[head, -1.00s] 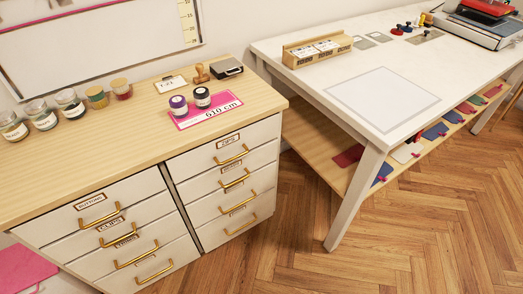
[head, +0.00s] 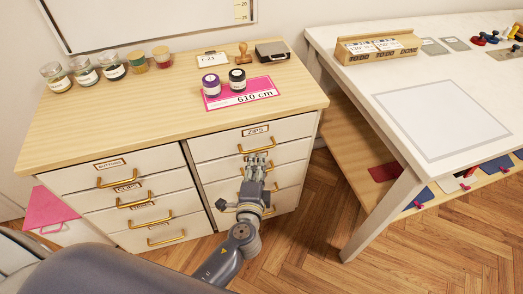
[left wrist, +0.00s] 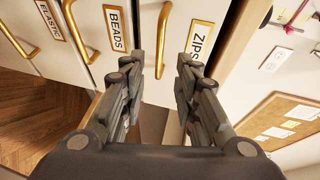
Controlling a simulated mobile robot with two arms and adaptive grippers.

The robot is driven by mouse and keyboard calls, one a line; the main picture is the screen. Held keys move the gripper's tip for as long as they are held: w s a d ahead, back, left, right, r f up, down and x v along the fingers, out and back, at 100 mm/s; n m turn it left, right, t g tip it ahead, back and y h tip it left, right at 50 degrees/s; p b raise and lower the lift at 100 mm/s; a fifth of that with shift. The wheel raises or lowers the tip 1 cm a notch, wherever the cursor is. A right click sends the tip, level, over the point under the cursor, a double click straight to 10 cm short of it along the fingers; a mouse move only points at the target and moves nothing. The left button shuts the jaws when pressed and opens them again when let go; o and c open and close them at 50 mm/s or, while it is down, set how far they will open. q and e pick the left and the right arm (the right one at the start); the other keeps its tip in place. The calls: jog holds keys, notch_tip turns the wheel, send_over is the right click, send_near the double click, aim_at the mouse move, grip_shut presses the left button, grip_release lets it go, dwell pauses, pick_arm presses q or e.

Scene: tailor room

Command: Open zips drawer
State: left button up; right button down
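The zips drawer (head: 286,133) is the top one in the cabinet's right column, with a white front, a ZIPS label and a gold handle (head: 258,147). It looks flush with the cabinet. My left gripper (head: 257,160) is in front of this drawer, close to the handle. In the left wrist view the fingers (left wrist: 157,66) are open, with the zips handle (left wrist: 161,35) in line between the fingertips and the Zips label (left wrist: 198,40) to the right. I cannot tell whether the fingers touch the handle. My right gripper is out of view.
Other closed drawers (head: 120,179) fill the cabinet. The wooden top (head: 150,108) holds jars, two dark spools, a pink 610 cm card (head: 241,94) and a stamp. A white table (head: 440,115) stands at the right. Wooden floor (head: 310,250) is free in front.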

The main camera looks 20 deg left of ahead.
pick_arm(q)
jog(key=x, duration=0.6)
jog(key=shift+w, duration=0.3)
jog(key=shift+f, duration=0.15)
grip_shut()
